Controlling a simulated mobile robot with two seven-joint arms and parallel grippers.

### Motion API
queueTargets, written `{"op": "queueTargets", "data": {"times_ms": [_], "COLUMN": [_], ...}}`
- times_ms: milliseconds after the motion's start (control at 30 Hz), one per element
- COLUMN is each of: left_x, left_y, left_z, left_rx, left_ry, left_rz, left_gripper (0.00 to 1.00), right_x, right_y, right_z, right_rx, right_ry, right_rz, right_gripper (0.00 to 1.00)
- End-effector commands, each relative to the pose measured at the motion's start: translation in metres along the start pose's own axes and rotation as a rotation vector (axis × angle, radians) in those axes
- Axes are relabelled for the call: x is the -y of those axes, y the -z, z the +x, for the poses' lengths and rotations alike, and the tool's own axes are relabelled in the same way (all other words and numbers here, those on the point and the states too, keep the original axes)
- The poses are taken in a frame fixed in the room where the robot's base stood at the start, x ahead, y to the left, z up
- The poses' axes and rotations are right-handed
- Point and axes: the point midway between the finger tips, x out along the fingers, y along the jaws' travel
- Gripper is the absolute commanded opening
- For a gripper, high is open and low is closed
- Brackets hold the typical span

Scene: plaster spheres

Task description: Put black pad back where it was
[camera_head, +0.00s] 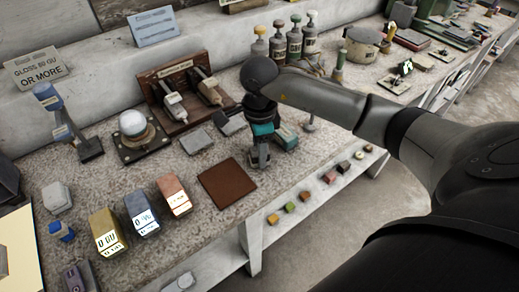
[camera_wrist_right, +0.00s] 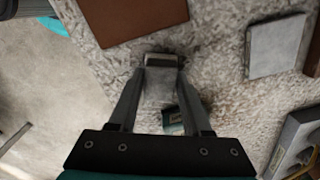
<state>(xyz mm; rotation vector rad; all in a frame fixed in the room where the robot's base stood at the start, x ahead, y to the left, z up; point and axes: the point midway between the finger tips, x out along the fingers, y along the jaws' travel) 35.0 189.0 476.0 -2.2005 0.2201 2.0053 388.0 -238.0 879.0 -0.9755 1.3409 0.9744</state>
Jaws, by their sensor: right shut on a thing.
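My right gripper (camera_head: 259,160) hangs low over the speckled bench top (camera_head: 225,225), just to the right of the brown square plate (camera_head: 228,184). In the right wrist view its fingers (camera_wrist_right: 161,65) close in on a small dark-edged grey piece (camera_wrist_right: 162,60), which I take to be the black pad. Its face is mostly hidden, and I cannot tell whether it touches the bench. The brown plate (camera_wrist_right: 132,16) lies just beyond the fingertips there. My left gripper is not in view.
A grey plate (camera_head: 197,141) and a wooden rack with tools (camera_head: 182,92) stand behind to the left. Gold, blue-grey and copper blocks (camera_head: 108,232) stand at the front left. A teal item (camera_head: 286,136) lies close by. Bottles (camera_head: 294,43) stand behind.

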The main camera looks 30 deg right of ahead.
Motion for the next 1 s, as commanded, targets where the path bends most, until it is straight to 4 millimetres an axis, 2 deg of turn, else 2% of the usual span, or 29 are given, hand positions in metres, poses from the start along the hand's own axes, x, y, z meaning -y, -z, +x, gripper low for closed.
{"op": "queueTargets", "data": {"times_ms": [33,267,633,767,1000], "left_x": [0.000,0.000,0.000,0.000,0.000], "left_y": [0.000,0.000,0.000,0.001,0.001], "left_z": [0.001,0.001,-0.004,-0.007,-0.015], "left_rx": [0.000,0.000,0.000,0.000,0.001], "left_ry": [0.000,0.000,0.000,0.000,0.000], "left_rz": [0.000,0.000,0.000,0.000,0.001], "left_gripper": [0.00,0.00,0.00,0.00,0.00], "right_x": [0.000,0.000,0.000,0.002,0.001], "right_y": [0.000,0.000,0.000,0.000,0.000], "right_z": [0.001,0.000,-0.005,-0.027,-0.081], "right_rx": [0.000,0.000,0.001,0.001,0.001], "right_ry": [0.000,0.000,0.000,0.005,0.005], "right_rz": [0.000,0.000,0.000,0.000,0.000], "right_gripper": [0.52,0.78,0.79,0.79,0.79]}}
